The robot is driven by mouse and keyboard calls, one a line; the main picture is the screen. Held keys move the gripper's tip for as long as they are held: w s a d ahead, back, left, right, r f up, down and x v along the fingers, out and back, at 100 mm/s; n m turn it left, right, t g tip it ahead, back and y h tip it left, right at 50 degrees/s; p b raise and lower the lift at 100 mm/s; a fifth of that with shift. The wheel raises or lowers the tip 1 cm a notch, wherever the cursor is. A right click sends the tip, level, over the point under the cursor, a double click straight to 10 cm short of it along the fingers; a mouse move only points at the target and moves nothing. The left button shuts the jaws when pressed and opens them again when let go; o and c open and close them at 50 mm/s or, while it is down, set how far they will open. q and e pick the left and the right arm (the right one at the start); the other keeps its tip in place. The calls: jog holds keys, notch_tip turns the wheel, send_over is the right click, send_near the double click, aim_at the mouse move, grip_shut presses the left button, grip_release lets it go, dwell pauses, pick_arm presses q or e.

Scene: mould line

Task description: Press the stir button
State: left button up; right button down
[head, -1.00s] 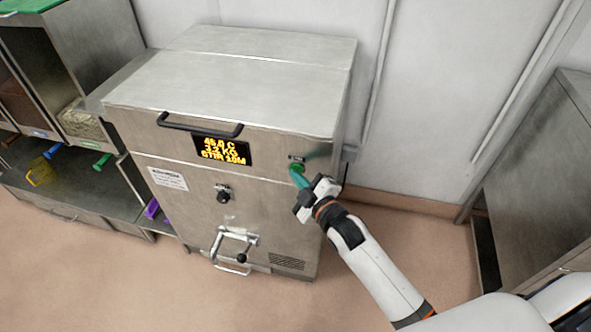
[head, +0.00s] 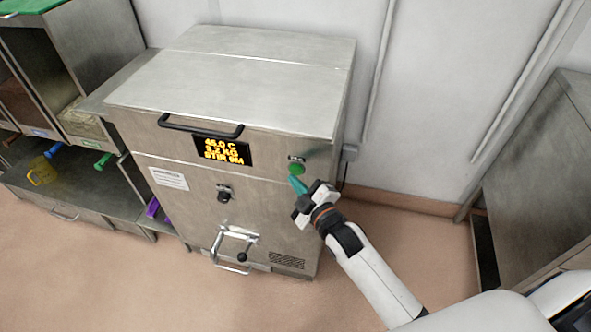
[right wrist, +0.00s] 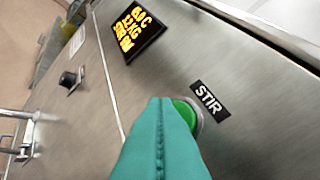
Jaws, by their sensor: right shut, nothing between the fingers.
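The green stir button (head: 297,169) sits on the upper right of the steel machine's front, below a small label. In the right wrist view the button (right wrist: 187,113) shows beside the black STIR label (right wrist: 209,99), partly hidden behind my fingers. My right gripper (head: 297,184) is shut and empty, its teal fingertips just below and in front of the button. In the head view a small gap seems to show between the tips and the button; I cannot tell contact for certain. My left gripper is not in view.
The machine's lid has a black handle (head: 199,127). A black knob (head: 224,194) and a metal tap handle (head: 236,243) are lower on its front. Shelving with bins and coloured scoops (head: 43,170) stands left. A steel cabinet (head: 545,180) stands right. Floor between is clear.

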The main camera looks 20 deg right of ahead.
jog(key=s+a+p, duration=0.1)
jog(key=s, duration=0.1)
jog(key=s+a, duration=0.2)
jog(key=shift+p, duration=0.4)
jog(key=shift+d, duration=0.1)
dwell(0.5)
jog(key=s+d+f+m+g+h, duration=0.1)
jog(key=s+d+f+m+g, duration=0.2)
jog(key=s+f, duration=0.8)
jog(key=s+f+m+g+h, duration=0.15)
jog(key=f+g, duration=0.35)
jog(key=f, duration=1.4)
jog(key=s+d+f+m+g, duration=0.1)
jog(key=s+d+f+g, duration=0.1)
jog(key=s+f, duration=0.3)
jog(key=s+d+f+m+g, duration=0.1)
jog(key=s+f, duration=0.4)
jog(key=s, duration=0.9)
jog(key=s+d+f+m+g+h, duration=0.1)
jog(key=s+d+f+m+g, duration=0.1)
jog(key=s, duration=0.7)
notch_tip(320, 180, down, 3)
jog(key=m+g, duration=0.1)
jog(key=g, duration=0.1)
jog(key=shift+s+d+g+p, duration=0.3)
jog(key=shift+s+g+p, duration=0.05)
jog(key=shift+g+p, duration=0.05)
